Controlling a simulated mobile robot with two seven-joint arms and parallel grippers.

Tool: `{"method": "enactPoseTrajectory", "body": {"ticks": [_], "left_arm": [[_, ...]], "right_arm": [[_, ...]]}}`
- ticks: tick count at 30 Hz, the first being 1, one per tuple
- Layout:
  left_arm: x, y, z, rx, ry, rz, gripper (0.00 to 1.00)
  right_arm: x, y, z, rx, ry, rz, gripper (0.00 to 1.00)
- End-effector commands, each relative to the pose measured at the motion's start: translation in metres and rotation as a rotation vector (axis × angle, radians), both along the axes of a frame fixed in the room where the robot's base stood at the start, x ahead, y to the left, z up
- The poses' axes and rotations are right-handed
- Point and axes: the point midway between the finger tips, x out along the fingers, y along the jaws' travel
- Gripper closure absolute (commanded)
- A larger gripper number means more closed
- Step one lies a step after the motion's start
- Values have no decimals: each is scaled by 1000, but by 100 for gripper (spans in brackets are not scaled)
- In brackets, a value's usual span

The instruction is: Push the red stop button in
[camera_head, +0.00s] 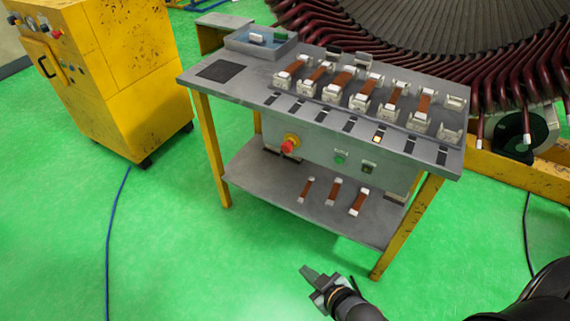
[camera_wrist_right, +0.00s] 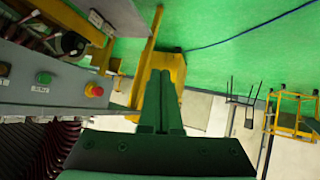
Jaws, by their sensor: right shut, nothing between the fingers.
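The red stop button (camera_head: 289,146) sits on a yellow base on the front panel of the grey workbench, below the tabletop at its left part. It also shows in the right wrist view (camera_wrist_right: 94,90), left of my fingers. My right gripper (camera_head: 307,271) is shut and empty, in front of the bench and below the lower shelf in the head view, well apart from the button. Its closed fingers also show in the right wrist view (camera_wrist_right: 162,75). My left gripper is out of view.
A green button (camera_head: 340,158) and a dark switch (camera_head: 368,168) share the panel. Coils in holders (camera_head: 340,80) line the workbench top (camera_head: 215,70); several coils lie on the lower shelf (camera_head: 265,185). A yellow cabinet (camera_head: 110,75) stands left. Green floor before the bench is clear.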

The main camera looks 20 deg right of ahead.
Motion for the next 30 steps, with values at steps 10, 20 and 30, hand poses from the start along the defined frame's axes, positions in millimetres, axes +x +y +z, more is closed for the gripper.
{"method": "enactPoseTrajectory", "body": {"ticks": [10, 20, 30], "left_arm": [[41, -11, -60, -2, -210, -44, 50], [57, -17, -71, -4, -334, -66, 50], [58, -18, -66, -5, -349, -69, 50]], "right_arm": [[154, -25, -16, -721, -407, 201, 100], [221, -37, 25, -1217, -577, 220, 100], [227, -38, 35, -1279, -589, 217, 100]]}}
